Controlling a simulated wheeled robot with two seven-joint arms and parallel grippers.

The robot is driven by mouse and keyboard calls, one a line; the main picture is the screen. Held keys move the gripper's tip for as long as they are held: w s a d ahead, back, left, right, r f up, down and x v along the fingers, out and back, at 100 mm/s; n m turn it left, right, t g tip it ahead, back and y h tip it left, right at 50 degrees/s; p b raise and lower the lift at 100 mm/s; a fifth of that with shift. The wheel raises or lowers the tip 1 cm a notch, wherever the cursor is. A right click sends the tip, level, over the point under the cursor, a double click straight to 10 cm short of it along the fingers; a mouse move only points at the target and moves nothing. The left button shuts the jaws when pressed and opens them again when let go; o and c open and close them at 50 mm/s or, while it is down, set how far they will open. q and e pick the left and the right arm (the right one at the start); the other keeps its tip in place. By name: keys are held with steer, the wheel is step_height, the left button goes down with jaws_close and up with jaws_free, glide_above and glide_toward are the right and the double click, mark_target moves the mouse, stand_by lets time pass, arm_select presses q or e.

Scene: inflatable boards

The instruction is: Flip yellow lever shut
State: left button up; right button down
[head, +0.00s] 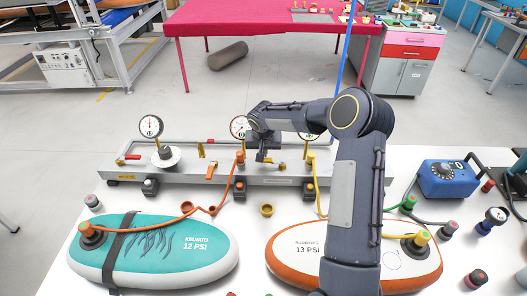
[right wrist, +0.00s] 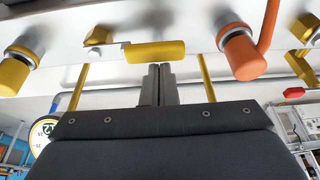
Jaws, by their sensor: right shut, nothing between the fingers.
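The yellow lever (right wrist: 155,52) lies across the picture in the right wrist view, on the front of the grey manifold (head: 190,175). In the head view it is a small yellow piece (head: 264,160), partly hidden by my gripper. My right gripper (right wrist: 157,78) is shut and empty, with its fingertips right beside the middle of the lever; I cannot tell if they touch. In the head view the right gripper (head: 262,154) is at the manifold, between the orange and yellow hose fittings. My left gripper is not in view.
An orange fitting (right wrist: 242,52) and a yellow fitting (right wrist: 18,62) flank the lever. Gauges (head: 151,127) stand along the manifold. A teal board (head: 200,255) and an orange-rimmed board (head: 290,260) lie in front, joined by hoses. A blue pump box (head: 448,180) stands right.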

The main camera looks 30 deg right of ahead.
steer(key=shift+s+a+n+b, duration=0.25)
steer(key=shift+s+n+b, duration=0.1)
steer(key=shift+n, duration=0.35)
steer(key=shift+s+a+n+y+b, duration=0.25)
steer(key=shift+s+n+y+b, duration=0.2)
steer(key=shift+n, duration=0.35)
steer(key=n, duration=0.1)
steer(key=s+n+y, duration=0.1)
steer(key=shift+s+a+n+t, duration=0.2)
steer(key=shift+a+n+t, duration=0.1)
steer(key=n, duration=0.1)
steer(key=s+n+y, duration=0.1)
steer(key=shift+s+a+n, duration=0.15)
steer(key=shift+s+n, duration=0.15)
steer(key=shift+n, duration=0.1)
steer(key=shift+s+d+n+g+y+p, duration=0.1)
steer(key=shift+s+d+n+g+y, duration=0.2)
steer(key=shift+s+n, duration=0.85)
steer(key=shift+s+d+n+g+y+p, duration=0.1)
steer(key=shift+s+d+n+g+y, duration=0.3)
steer(key=shift+n, duration=1.3)
steer(key=shift+s+d+n+g+y+p, duration=0.1)
steer(key=shift+s+d+n+y, duration=0.25)
steer(key=shift+s+n, duration=0.9)
steer(key=shift+w, duration=0.15)
